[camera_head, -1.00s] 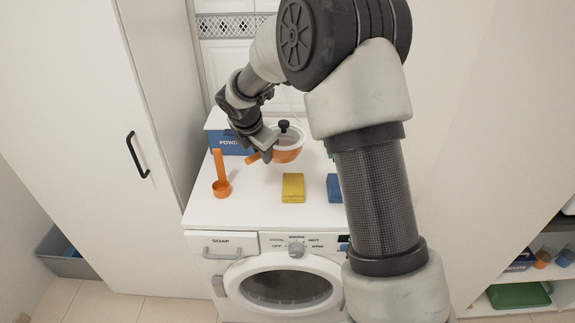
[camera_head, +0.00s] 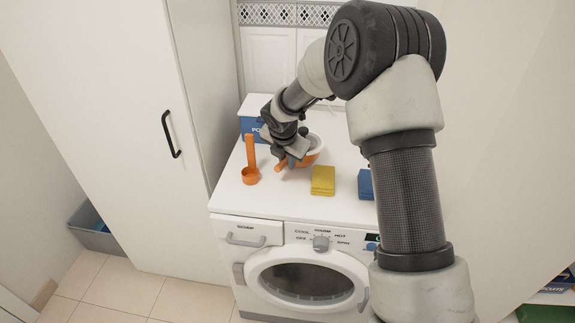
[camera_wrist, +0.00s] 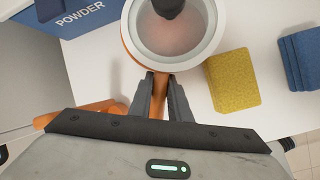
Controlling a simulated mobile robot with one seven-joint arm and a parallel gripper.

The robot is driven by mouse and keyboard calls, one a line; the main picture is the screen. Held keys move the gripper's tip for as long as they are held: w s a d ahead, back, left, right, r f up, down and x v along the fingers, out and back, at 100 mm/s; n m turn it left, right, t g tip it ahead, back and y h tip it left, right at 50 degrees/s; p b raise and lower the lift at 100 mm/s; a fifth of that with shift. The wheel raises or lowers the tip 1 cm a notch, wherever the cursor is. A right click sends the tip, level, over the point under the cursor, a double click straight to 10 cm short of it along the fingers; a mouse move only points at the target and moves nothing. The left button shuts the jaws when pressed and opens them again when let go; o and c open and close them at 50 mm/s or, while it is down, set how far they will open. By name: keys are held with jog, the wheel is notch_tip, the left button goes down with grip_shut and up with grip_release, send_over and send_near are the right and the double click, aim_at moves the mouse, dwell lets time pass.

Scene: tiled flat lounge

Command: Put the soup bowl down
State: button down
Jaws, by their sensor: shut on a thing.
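The soup bowl (camera_head: 312,154) is orange outside and white inside, with an orange handle, over the white top of the washing machine (camera_head: 292,196). In the wrist view, the bowl (camera_wrist: 172,45) holds something brownish-pink, and a dark rounded thing covers part of its middle. My gripper (camera_head: 289,158) is shut on the handle, with the bowl beyond the fingertips. In the wrist view, both fingers (camera_wrist: 160,90) flank the handle. The bowl looks roughly level. I cannot tell whether its base touches the top.
The front strip of the top is clear.

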jog(key=shift+f, duration=0.5)
jog(key=shift+f, duration=0.15)
jog(key=c, duration=1.6)
grip_release()
jog(key=shift+c, duration=0.2)
